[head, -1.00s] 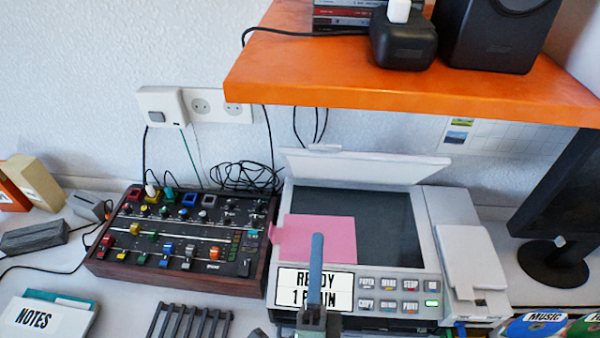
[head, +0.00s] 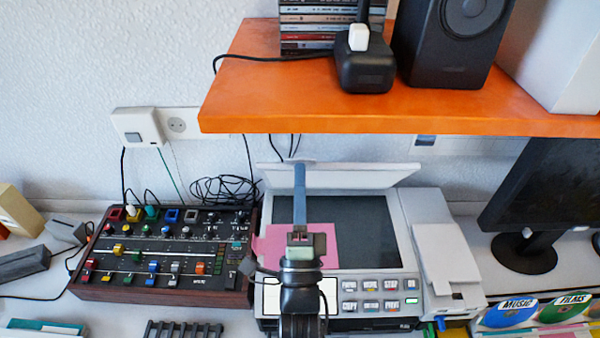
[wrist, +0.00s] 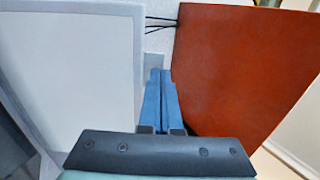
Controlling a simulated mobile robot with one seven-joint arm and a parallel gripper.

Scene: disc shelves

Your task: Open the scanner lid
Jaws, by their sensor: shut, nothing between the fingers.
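The scanner (head: 420,300) stands on the desk with its white lid (head: 370,177) raised and leaning back, so its dark glass (head: 370,225) is exposed. A pink sheet (head: 325,240) lies on the left part of the glass. My gripper (head: 299,168) is shut and empty, its blue fingers pointing up in front of the lid's left part, tips near its top edge. In the wrist view the shut fingers (wrist: 157,75) show between a pale grey-edged panel, apparently the lid (wrist: 75,60), and the orange shelf. I cannot tell whether they touch the lid.
An orange shelf (head: 400,118) hangs above and behind the scanner, carrying a speaker (head: 445,45) and a black box (head: 364,75). A mixer (head: 160,255) sits to the left. A monitor (head: 545,195) and labelled discs (head: 510,312) are to the right. Cables (head: 225,190) lie behind the mixer.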

